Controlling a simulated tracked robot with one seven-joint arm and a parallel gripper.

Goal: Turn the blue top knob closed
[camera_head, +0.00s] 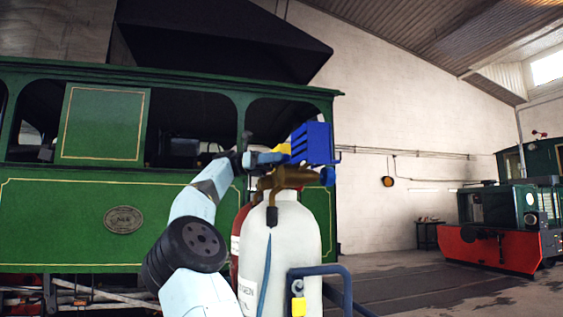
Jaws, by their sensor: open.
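A smaller blue knob (327,176) sticks out on the valve's right side. My arm reaches up from the lower left. My gripper (277,156) is open at the left side of the blue block, close to a yellow piece (283,148). The fingertips are small and overlap the valve parts, so I cannot tell whether they touch the knob.
A red cylinder (236,246) stands behind the white one. A dark blue trolley rail (335,268) curves in front at the right. A green steam tram (60,225) fills the left background. A red and green locomotive (505,250) stands far right. The floor between is clear.

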